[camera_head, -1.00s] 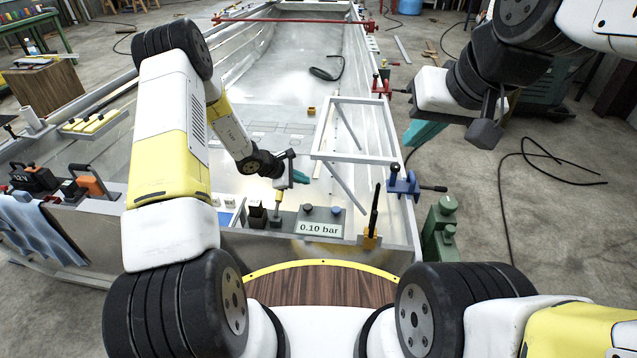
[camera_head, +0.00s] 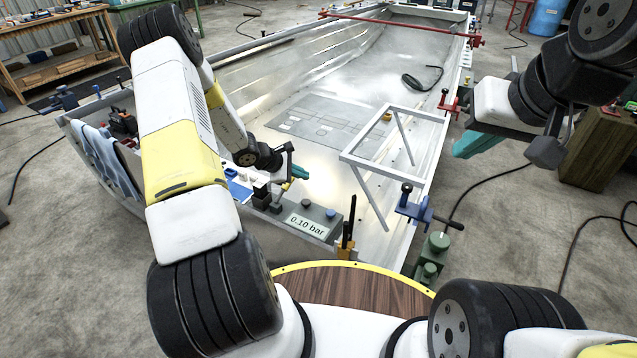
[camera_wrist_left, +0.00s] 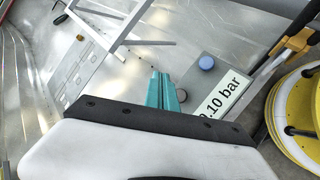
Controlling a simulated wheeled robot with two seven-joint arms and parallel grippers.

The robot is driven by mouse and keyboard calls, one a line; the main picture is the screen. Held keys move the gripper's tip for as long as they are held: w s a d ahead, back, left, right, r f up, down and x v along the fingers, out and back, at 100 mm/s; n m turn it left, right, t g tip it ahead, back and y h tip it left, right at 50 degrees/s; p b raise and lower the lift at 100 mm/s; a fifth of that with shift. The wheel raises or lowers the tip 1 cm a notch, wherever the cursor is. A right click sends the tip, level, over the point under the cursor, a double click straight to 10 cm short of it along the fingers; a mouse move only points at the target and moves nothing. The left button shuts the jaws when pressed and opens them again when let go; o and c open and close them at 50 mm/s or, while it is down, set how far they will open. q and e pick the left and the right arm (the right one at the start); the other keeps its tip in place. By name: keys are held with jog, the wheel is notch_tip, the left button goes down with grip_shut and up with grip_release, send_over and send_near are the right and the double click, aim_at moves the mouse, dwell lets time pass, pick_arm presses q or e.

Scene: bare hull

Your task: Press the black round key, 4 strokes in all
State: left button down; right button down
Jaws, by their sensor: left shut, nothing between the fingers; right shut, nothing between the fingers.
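The black round key (camera_head: 306,202) sits on top of a grey-green box (camera_head: 281,216) at the near end of the hull, left of a blue round key (camera_head: 330,214). The box's display reads 0.10 bar. My left gripper (camera_head: 299,172) is shut and empty, with teal fingers, slightly behind and above the box in the head view. In the left wrist view the shut fingertips (camera_wrist_left: 161,80) are beside a dark round spot (camera_wrist_left: 182,95), probably the black key; contact cannot be told. The blue key (camera_wrist_left: 206,63) is clear of them. My right gripper (camera_head: 473,145) is shut and empty, off the hull's right side.
A light metal frame (camera_head: 385,163) stands right of the box inside the hull. A blue clamp (camera_head: 410,208) grips the right hull edge. A yellow-based black-handled tool (camera_head: 347,240) stands at the box's right. Small items crowd the box's left.

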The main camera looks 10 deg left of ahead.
pick_arm(q)
send_near(308, 201)
jog(key=shift+w+d+f, duration=0.65)
jog(key=shift+w+d, duration=0.25)
jog(key=shift+w, duration=0.1)
jog(key=shift+w+d+f, duration=0.7)
jog(key=shift+w+d, duration=0.2)
jog(key=shift+w, duration=0.15)
jog(key=shift+f, duration=0.15)
dwell(0.7)
jog(key=shift+f, duration=0.25)
jog(key=shift+f, duration=0.85)
dwell(0.9)
jog(key=shift+r, duration=1.3)
jog(key=shift+r, duration=2.5)
